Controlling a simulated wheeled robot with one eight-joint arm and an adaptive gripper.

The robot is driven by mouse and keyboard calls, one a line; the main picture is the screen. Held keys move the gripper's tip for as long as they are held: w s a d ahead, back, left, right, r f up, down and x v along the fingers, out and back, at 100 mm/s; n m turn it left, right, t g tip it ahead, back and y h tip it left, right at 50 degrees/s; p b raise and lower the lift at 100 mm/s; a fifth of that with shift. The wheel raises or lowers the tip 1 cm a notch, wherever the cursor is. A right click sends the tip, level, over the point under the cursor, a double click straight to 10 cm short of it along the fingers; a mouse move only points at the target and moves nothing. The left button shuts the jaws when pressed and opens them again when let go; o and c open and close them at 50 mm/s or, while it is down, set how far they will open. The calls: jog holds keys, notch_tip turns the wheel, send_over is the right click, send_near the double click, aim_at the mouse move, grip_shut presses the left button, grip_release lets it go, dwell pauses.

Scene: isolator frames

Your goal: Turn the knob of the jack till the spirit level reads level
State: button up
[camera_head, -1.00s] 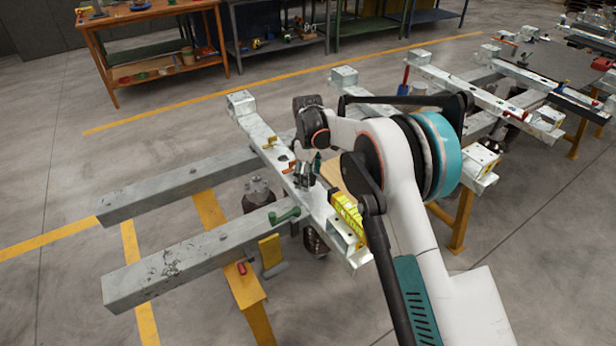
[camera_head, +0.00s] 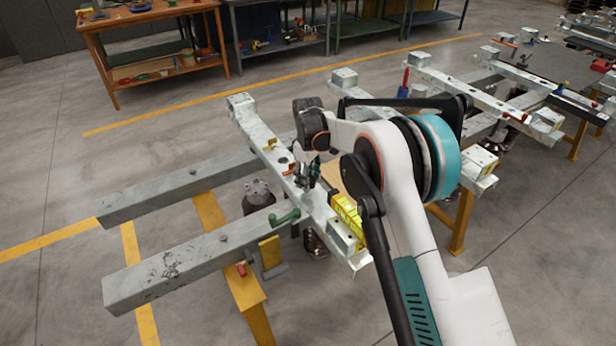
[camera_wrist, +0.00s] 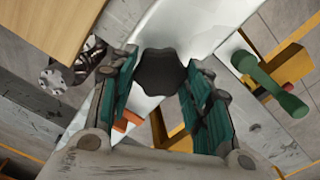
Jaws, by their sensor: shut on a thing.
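The black lobed knob (camera_wrist: 162,73) shows in the wrist view between the teal-padded fingers of my gripper (camera_wrist: 165,92). My gripper is shut on it from above. In the head view my gripper (camera_head: 309,172) reaches down to the grey cross beam (camera_head: 262,136), and the knob is mostly hidden by the fingers. The yellow spirit level (camera_head: 346,212) lies along the near end of this beam, partly hidden behind my arm. Its bubble is too small to read. The jack under the knob cannot be made out clearly.
Two long grey beams (camera_head: 180,268) run left from the cross beam over a yellow stand (camera_head: 248,298). A green handle (camera_head: 285,217) sits beside my gripper. Similar frames (camera_head: 480,98) stand at the right, and an orange workbench (camera_head: 150,14) at the back. Floor at the left is clear.

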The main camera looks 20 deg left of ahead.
jog(key=m+p, duration=0.1)
jog(key=m, duration=1.2)
jog(key=shift+m, duration=0.3)
jog(key=m, duration=0.6)
jog(key=shift+d+f+p, duration=0.1)
jog(key=shift+p, duration=0.3)
jog(key=m, duration=0.6)
jog(key=shift+m, duration=0.4)
jog(key=o, duration=1.1)
jog(key=shift+c, duration=0.2)
